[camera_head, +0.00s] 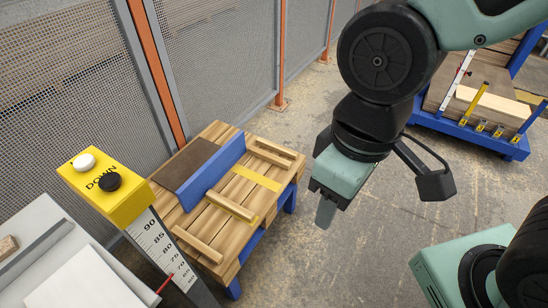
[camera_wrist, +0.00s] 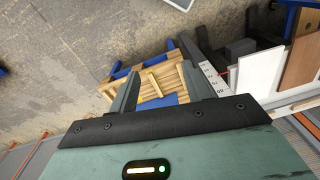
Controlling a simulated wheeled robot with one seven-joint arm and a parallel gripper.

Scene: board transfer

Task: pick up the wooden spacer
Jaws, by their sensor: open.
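Several light wooden strips lie across the planks of a low wooden bench; one (camera_head: 230,205) is near its middle, another (camera_head: 198,244) near its front and others (camera_head: 276,150) near its back. A small wooden block (camera_head: 8,246) sits on the grey-white surface at the far left. I cannot tell which of these is the spacer. My gripper (camera_head: 326,208) hangs to the right of the bench, apart from it. In the wrist view my gripper (camera_wrist: 157,88) has its fingers spread with nothing between them; the bench (camera_wrist: 184,78) shows beyond them.
A blue upright board (camera_head: 212,172) stands on the bench beside a dark brown panel (camera_head: 184,164). A yellow post (camera_head: 108,187) with buttons and a scale stands in front. Mesh fencing (camera_head: 225,60) runs behind. A blue rack (camera_head: 470,133) holds boards at right. Floor between is clear.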

